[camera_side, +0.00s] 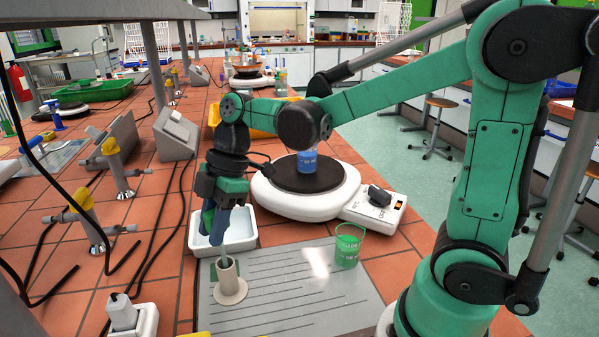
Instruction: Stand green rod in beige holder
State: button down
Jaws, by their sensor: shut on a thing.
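The beige holder (229,285), a short upright tube on a round base, stands on the grey ribbed drainboard near the front. My gripper (213,222) points down above it and is shut on the green rod (225,247), which looks pale grey-green here. The rod hangs nearly upright, slightly tilted, with its lower end at the holder's mouth. I cannot tell how far it reaches inside. The rod's upper part is hidden by my gripper.
A white tray (246,237) lies just behind my gripper. A green-filled beaker (348,246) stands right on the drainboard (300,300). A hotplate (296,204) with a blue-filled beaker (307,172) stands behind. Gas taps (92,225) and cables lie left; a white plug socket (128,320) is front left.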

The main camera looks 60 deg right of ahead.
jog(key=c, duration=0.6)
grip_release()
jog(key=shift+v, duration=2.8)
jog(key=shift+r, duration=2)
